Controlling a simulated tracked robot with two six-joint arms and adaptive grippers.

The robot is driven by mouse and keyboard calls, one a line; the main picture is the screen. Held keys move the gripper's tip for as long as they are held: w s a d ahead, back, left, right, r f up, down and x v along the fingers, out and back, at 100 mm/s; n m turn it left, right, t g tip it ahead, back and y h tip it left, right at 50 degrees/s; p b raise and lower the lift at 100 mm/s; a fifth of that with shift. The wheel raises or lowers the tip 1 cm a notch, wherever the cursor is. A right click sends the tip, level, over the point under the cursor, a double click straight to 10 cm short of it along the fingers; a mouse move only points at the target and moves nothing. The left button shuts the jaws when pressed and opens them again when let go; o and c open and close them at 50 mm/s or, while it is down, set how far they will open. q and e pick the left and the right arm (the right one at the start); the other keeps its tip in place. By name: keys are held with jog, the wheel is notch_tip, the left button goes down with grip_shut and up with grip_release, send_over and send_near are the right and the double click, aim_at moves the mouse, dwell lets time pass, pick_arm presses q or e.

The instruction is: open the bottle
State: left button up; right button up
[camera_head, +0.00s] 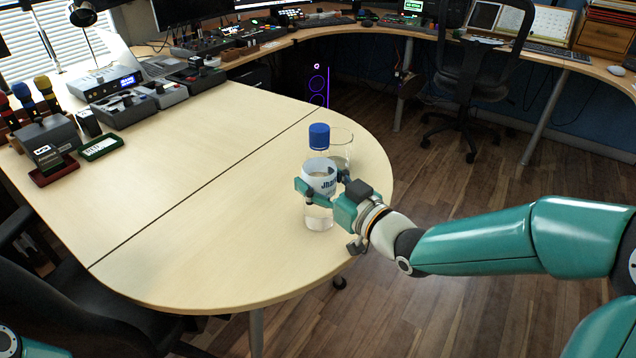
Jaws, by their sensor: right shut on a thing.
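A clear bottle (318,217) with a white label and a blue cap (319,136) stands upright near the rounded end of the wooden table (225,225). The cap sits at the top of the bottle. My right gripper (319,191) comes in from the right and is shut around the bottle at the label, below the cap. The fingers cover part of the label. My left gripper is not in view.
A clear drinking glass (342,143) stands just behind and right of the bottle. A black chair (75,295) is at the lower left. The table's middle is clear.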

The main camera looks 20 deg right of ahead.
notch_tip(320, 180, up, 20)
jog(key=p, duration=0.5)
jog(key=shift+p, duration=0.3)
jog(key=o, duration=0.9)
grip_shut()
